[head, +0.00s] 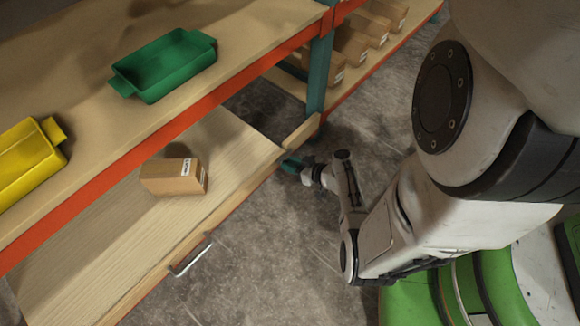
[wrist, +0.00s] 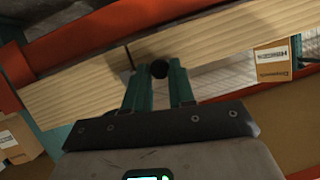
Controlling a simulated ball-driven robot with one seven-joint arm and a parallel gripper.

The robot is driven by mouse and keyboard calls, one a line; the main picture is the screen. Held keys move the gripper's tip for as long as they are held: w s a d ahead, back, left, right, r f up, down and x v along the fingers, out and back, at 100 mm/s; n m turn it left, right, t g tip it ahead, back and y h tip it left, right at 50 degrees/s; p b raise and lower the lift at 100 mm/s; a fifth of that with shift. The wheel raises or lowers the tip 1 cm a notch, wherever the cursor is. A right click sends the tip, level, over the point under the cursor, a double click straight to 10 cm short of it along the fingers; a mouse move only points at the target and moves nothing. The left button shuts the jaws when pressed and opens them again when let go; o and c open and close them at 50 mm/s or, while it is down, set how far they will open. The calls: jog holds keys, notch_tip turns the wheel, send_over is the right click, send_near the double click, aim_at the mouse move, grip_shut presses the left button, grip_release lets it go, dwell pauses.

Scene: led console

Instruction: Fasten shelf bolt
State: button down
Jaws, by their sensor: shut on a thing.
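The shelf bolt (wrist: 159,69) shows in the wrist view as a dark round head against the pale wooden edge of the lower shelf (wrist: 90,82). My gripper (wrist: 158,70) has its two teal fingers on either side of the bolt head and is shut on it. A dark seam in the wood lies just left of the bolt. In the head view my gripper (head: 291,164) reaches the right end of the lower shelf board (head: 110,255), near the teal post. The bolt cannot be made out there, and its shank is hidden.
A carton (head: 174,177) lies on the lower shelf, and a metal handle (head: 190,256) sticks out from its front edge. A green bin (head: 163,66) and a yellow bin (head: 28,160) stand on the upper shelf. A teal post (head: 319,75) rises beside my gripper. Concrete floor lies open in front.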

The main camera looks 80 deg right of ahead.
jog(key=shift+s+d, duration=0.15)
jog(key=shift+d, duration=0.05)
jog(key=c, duration=0.9)
grip_release()
jog(key=shift+c, duration=0.2)
jog(key=p+v, duration=0.3)
jog(key=v, duration=0.7)
jog(key=shift+s+a+r, duration=0.2)
jog(key=shift+s, duration=0.1)
